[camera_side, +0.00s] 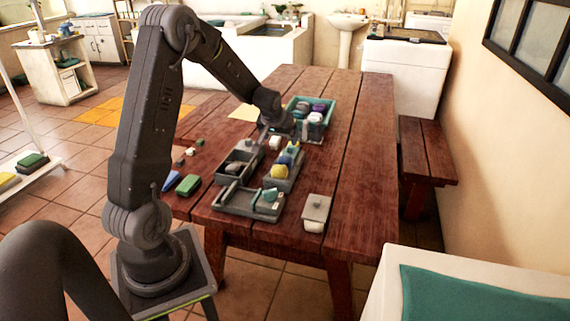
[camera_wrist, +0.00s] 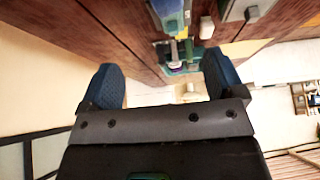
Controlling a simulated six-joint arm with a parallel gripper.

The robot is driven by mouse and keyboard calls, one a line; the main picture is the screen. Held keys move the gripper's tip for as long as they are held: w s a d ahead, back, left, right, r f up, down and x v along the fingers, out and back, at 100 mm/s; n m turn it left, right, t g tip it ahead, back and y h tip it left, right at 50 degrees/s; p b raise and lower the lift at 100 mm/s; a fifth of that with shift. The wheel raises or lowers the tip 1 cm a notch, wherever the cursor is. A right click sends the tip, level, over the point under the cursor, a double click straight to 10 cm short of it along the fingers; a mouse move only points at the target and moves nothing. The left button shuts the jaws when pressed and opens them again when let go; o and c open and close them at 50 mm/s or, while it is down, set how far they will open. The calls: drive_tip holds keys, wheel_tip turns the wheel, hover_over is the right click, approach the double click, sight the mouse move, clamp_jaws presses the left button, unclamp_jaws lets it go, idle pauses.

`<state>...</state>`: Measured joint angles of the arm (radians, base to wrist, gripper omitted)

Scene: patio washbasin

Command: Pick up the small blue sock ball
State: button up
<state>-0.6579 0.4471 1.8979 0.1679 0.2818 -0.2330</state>
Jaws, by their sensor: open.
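A long grey divided tray (camera_side: 297,178) on the wooden table holds a yellow ball (camera_side: 279,171) and a small dark blue ball-like item (camera_side: 284,160) just behind it. This may be the blue sock ball, but it is too small to be sure. My gripper (camera_side: 283,129) is above the table, behind these trays and near the teal crate. In the wrist view my gripper (camera_wrist: 160,72) has its two blue fingers spread wide, with nothing between them. No blue ball can be made out clearly there.
A teal crate (camera_side: 330,108) with dark and purple bundles stands at the table's back. A grey box with a lid (camera_side: 316,208) is at front right. Green and blue blocks (camera_side: 188,185) lie at the left edge. The table's right side (camera_side: 365,150) is clear.

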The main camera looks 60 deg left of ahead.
wheel_tip(320, 180, down, 2)
drive_tip(key=a, duration=0.3)
approach(285, 158)
drive_tip(key=shift+n, duration=0.3)
drive_tip(key=x, duration=0.4)
drive_tip(key=shift+s+a+f, duration=0.15)
drive_tip(key=shift+s, duration=0.2)
drive_tip(key=shift+w+x, duration=0.15)
drive_tip(key=shift+x, duration=1.35)
drive_tip(key=shift+w+x, duration=0.1)
drive_tip(key=shift+x, duration=1.4)
drive_tip(key=shift+d, duration=0.2)
drive_tip(key=c, duration=1)
